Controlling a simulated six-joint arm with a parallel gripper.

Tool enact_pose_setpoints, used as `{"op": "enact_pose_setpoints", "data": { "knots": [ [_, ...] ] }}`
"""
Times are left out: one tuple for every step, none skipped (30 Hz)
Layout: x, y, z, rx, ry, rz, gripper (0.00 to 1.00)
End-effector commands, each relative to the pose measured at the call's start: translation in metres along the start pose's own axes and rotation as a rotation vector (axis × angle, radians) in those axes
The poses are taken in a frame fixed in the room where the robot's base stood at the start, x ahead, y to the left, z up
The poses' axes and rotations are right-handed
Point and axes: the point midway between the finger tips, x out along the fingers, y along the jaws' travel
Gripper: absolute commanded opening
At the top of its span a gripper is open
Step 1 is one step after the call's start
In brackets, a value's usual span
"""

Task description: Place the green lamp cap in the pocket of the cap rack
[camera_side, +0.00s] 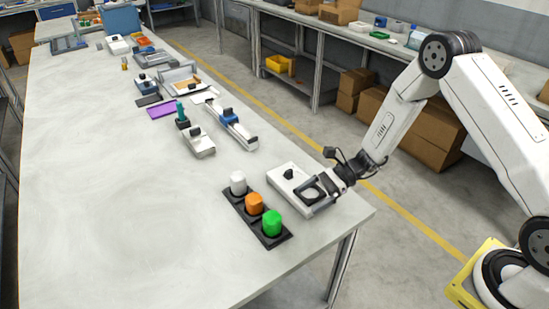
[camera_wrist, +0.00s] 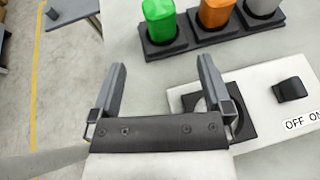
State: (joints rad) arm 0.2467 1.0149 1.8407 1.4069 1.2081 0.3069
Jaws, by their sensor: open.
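The green lamp cap (camera_side: 272,222) stands upright at the near end of the black cap rack (camera_side: 286,236); its foot sits in the pocket there. In the wrist view the green cap (camera_wrist: 159,20) shows at the top, in the rack (camera_wrist: 189,45), with its top cut off by the frame. My gripper (camera_side: 318,195) is beside the rack, above the white switch box. In the wrist view my gripper (camera_wrist: 163,66) is open, with nothing between its fingers, and apart from the green cap.
An orange cap (camera_side: 254,203) and a white cap (camera_side: 238,183) stand in the same rack. The white box (camera_side: 286,178) has a black knob and a black square ring (camera_wrist: 240,118). Other devices line the bench further back. The bench left of the rack is clear.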

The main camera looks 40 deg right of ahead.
Motion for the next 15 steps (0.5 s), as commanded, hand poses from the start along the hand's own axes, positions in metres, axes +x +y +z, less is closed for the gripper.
{"op": "enact_pose_setpoints", "data": {
  "knots": [
    [0.000, 0.000, 0.000, 0.000, 0.000, 0.000, 1.00],
    [0.000, 0.000, 0.000, -0.001, 0.001, 0.001, 1.00],
    [0.000, 0.001, 0.000, -0.003, 0.003, 0.003, 1.00],
    [0.000, 0.001, 0.001, -0.006, 0.006, 0.005, 1.00],
    [0.000, 0.002, 0.001, -0.010, 0.010, 0.009, 1.00],
    [0.000, 0.004, 0.002, -0.019, 0.019, 0.017, 1.00],
    [-0.001, 0.005, 0.003, -0.029, 0.028, 0.025, 1.00],
    [-0.001, 0.007, 0.005, -0.039, 0.039, 0.034, 1.00],
    [-0.002, 0.011, 0.007, -0.056, 0.055, 0.050, 1.00],
    [-0.002, 0.014, 0.008, -0.072, 0.071, 0.063, 1.00],
    [-0.003, 0.017, 0.010, -0.091, 0.089, 0.078, 1.00],
    [-0.005, 0.022, 0.012, -0.119, 0.115, 0.102, 1.00],
    [-0.006, 0.026, 0.014, -0.143, 0.137, 0.121, 1.00],
    [-0.008, 0.031, 0.016, -0.170, 0.160, 0.141, 1.00],
    [-0.010, 0.038, 0.019, -0.209, 0.194, 0.172, 1.00]
  ]
}}
